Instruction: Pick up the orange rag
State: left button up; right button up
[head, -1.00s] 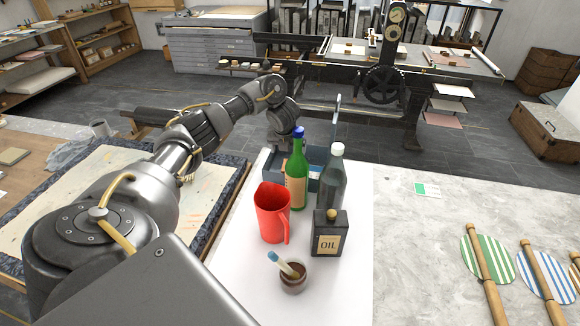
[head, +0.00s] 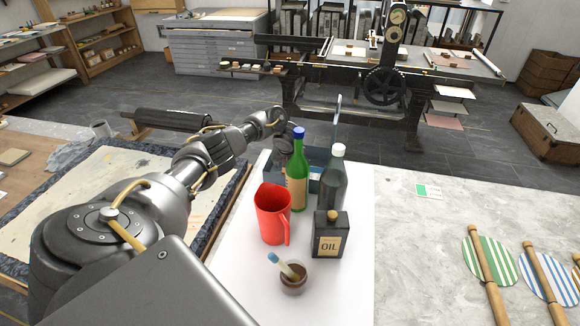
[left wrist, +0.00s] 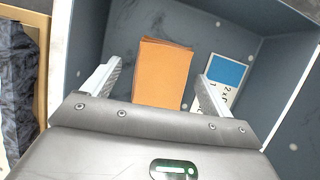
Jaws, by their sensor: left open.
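The orange rag (left wrist: 162,73) lies folded on the floor of a blue-grey open box in the left wrist view. My left gripper (left wrist: 158,82) is open, with one finger on each side of the rag and nothing between them that I can see held. Its fingers reach down inside the box (left wrist: 87,45). In the head view the box (head: 316,160) stands at the far end of the white sheet, partly behind bottles, and the rag and my left fingertips are hidden there. My right gripper is not in view.
A blue-and-white card (left wrist: 226,78) lies in the box beside the rag. Near the box stand a green bottle (head: 298,180), a dark white-capped bottle (head: 333,187), a red jug (head: 271,214), an oil can (head: 330,238) and a brush cup (head: 292,280). The grey stone surface (head: 415,240) is mostly clear.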

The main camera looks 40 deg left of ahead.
pick_arm(q)
jog(key=shift+c, duration=0.4)
jog(key=c, duration=1)
jog(key=shift+r, duration=0.1)
